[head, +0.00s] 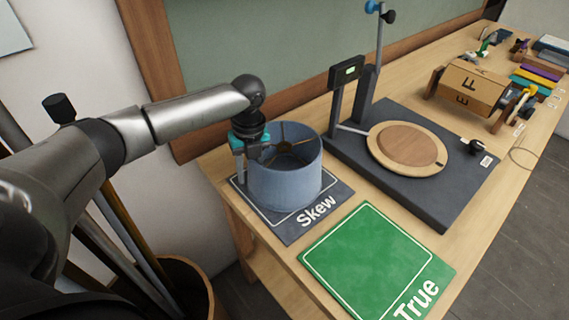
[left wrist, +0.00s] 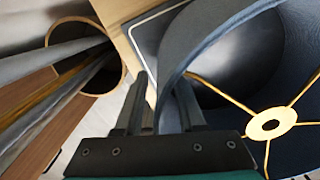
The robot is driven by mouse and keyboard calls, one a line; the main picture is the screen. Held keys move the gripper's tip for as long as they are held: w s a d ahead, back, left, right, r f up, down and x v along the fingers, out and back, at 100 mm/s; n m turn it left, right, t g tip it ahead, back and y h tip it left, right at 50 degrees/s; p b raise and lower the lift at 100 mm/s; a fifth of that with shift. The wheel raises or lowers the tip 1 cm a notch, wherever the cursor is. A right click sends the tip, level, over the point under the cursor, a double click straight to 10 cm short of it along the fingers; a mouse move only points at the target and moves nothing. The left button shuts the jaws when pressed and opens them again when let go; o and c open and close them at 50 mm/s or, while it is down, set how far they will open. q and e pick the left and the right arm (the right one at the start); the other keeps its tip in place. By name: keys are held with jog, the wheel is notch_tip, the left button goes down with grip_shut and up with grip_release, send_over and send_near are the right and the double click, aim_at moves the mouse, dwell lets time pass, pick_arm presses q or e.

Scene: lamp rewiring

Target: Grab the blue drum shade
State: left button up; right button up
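The blue drum shade (head: 285,182) stands upright on the dark mat marked "Skew" (head: 296,227). My left gripper (head: 252,160) is at the shade's left rim, pointing down. One finger is outside the wall and the other is inside. In the left wrist view the shade's wall (left wrist: 222,42) runs between the two fingers (left wrist: 160,95). A narrow gap shows beside the outer finger, so the gripper looks open around the wall. The brass spider ring (left wrist: 270,124) shows inside the shade. My right gripper is not in view.
A green mat marked "True" (head: 370,255) lies bare at the front. A dark base with a round wooden turntable (head: 408,147) and an upright post stands behind. A wooden box (head: 468,86) and tools are farther right. A bin with long rods (head: 185,285) stands left of the table.

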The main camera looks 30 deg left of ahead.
pick_arm(q)
grip_shut()
dwell(1.4)
